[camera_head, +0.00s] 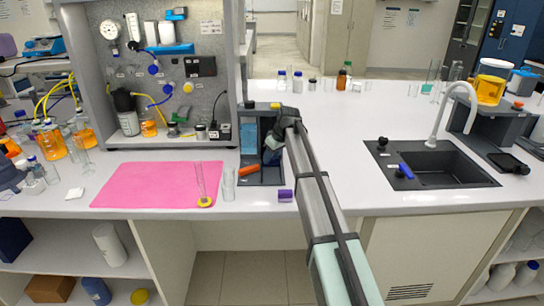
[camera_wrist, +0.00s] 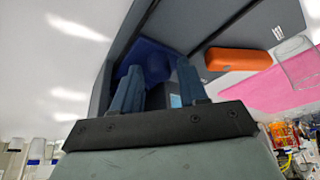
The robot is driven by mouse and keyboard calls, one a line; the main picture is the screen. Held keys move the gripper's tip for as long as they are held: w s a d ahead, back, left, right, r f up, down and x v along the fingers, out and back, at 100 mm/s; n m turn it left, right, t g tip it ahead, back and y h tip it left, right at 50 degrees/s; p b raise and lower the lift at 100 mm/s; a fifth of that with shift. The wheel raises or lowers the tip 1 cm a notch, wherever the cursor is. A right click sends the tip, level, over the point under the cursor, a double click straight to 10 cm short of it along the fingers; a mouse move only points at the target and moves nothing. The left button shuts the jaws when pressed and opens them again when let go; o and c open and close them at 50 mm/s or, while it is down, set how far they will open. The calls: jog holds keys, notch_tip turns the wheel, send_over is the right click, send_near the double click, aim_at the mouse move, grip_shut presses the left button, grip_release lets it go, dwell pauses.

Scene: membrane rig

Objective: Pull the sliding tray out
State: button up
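A dark grey rig with an upright frame and light blue panel (camera_head: 249,137) stands on the white bench, right of the grey pegboard. A dark grey tray-like base (camera_head: 262,180) extends from its foot toward the front; I cannot tell how far it is pulled out. My gripper (camera_head: 270,152) reaches into the rig's right side, above the base. In the wrist view, my gripper (camera_wrist: 160,65) has its two fingers apart, with a dark blue part (camera_wrist: 145,52) at and behind their tips. Contact is not clear. The arm hides the rig's right side.
An orange cylinder (camera_head: 250,170) lies on the base, also in the wrist view (camera_wrist: 238,59). A purple block (camera_head: 285,195) lies right of the base. Glass cylinders (camera_head: 229,183) and a pink mat (camera_head: 155,185) are to the left. A sink (camera_head: 440,165) is at right.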

grip_shut()
dwell(0.4)
jog(key=s, duration=1.1)
jog(key=shift+s, duration=0.3)
jog(key=shift+o, duration=1.1)
grip_release()
jog(key=shift+r, duration=0.1)
jog(key=v, duration=1.3)
jog(key=shift+r, duration=0.35)
